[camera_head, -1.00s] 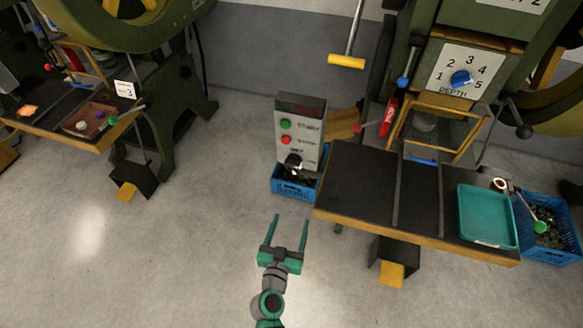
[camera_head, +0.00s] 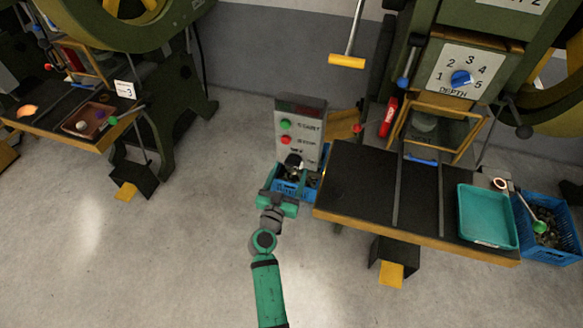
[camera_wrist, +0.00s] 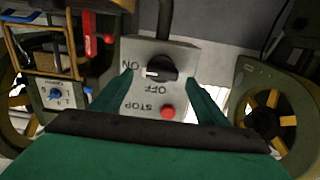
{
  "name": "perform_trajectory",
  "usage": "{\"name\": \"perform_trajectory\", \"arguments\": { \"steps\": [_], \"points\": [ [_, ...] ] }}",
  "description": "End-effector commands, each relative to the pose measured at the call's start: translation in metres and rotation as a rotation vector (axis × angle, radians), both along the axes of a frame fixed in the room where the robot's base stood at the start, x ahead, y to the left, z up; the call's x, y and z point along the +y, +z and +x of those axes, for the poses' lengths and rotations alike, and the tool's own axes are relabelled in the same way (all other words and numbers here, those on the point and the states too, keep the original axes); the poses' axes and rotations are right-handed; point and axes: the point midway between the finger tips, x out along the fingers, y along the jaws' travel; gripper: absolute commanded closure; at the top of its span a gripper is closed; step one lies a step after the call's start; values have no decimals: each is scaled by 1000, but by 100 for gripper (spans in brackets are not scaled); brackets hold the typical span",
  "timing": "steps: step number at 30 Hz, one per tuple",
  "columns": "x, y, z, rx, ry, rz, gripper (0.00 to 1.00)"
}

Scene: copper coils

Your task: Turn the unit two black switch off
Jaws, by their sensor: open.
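The black switch (camera_head: 293,161) is a round knob low on the grey control box (camera_head: 308,112), beside the press marked 2. In the wrist view, the black switch (camera_wrist: 166,67) has its white mark pointing left to the word ON, with OFF printed below it. My gripper (camera_head: 286,178) is in front of the box, just below the switch in the head view. In the wrist view my gripper (camera_wrist: 160,82) is open, with one green finger on each side of the switch. Whether the fingers touch it or the panel I cannot tell.
A green button (camera_head: 285,124) and a red button (camera_head: 286,140) are above the switch on the box. A blue crate (camera_head: 297,194) stands below it. The press's dark worktable (camera_head: 360,180) is close on the right.

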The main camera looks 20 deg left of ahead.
Motion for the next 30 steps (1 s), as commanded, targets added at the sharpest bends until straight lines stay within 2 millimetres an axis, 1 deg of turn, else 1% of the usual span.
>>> {"name": "perform_trajectory", "arguments": {
  "steps": [1, 3, 6, 10, 17, 20, 21, 22, 23, 30],
  "points": [
    [0, 1, 8, -1, 0, 1, 32],
    [0, 0, 15, 0, 1, 1, 32],
    [-1, 0, 22, 0, 0, 1, 32],
    [-1, 0, 26, 1, 0, 1, 32],
    [-1, 0, 26, 0, 1, 1, 32],
    [-1, 0, 26, 0, 1, 1, 54],
    [-1, 0, 26, 0, 1, 1, 63],
    [-1, 0, 26, 0, 1, 1, 70],
    [-1, 0, 26, 0, 1, 1, 73],
    [-1, 0, 26, 0, 1, -12, 73]
  ]
}}
